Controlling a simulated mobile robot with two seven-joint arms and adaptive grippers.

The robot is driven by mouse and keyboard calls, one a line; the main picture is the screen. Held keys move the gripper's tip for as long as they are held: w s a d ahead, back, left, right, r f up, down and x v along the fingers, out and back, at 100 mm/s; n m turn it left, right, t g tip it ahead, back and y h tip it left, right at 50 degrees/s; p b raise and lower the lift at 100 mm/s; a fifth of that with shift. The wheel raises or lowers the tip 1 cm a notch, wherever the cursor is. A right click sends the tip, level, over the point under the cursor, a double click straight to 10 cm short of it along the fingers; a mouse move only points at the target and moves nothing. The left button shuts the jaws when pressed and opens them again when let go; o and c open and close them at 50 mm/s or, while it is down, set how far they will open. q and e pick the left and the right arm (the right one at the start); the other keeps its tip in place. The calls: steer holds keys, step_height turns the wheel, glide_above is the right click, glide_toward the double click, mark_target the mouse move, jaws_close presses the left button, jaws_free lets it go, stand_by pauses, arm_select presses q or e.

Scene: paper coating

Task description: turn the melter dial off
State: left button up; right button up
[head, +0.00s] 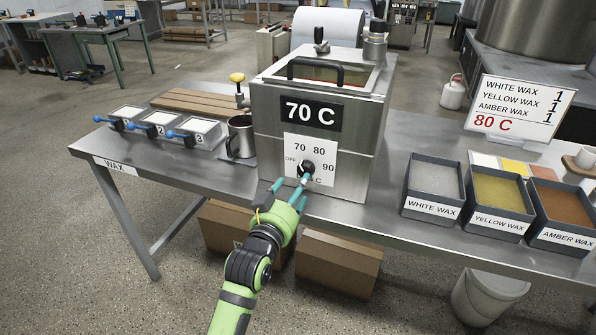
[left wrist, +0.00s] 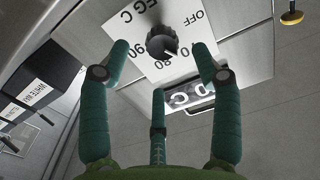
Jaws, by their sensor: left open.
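The melter (head: 262,118) is a metal box on the table, with a display reading 70 C. Its black round dial (head: 306,168) sits on a white plate marked OFF, 70, 80 and 90. The dial (left wrist: 161,42) also shows in the left wrist view, where a pale mark on it seems to point toward the 70 side; this is hard to tell. My left gripper (head: 293,188) is open in front of the plate, with one teal fingertip overlapping the dial's lower edge in the head view. In the left wrist view its spread fingers (left wrist: 159,62) lie around the dial, apart from it.
A metal jug (head: 241,137) stands left of the melter, beside small moulds with blue handles (head: 160,125). White, yellow and amber wax bins (head: 432,208) stand at the right. A sign (head: 520,108) reads 80 C. Cardboard boxes (head: 338,262) lie under the table (head: 355,213).

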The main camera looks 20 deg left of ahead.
mark_target(305, 171)
arm_select(q)
steer(key=w, duration=0.7)
steer(key=shift+d+r+p, duration=0.15)
steer(key=shift+r+p, duration=0.05)
steer(key=shift+p, duration=0.1)
steer(key=shift+c, duration=0.4)
steer(key=c, duration=1.1)
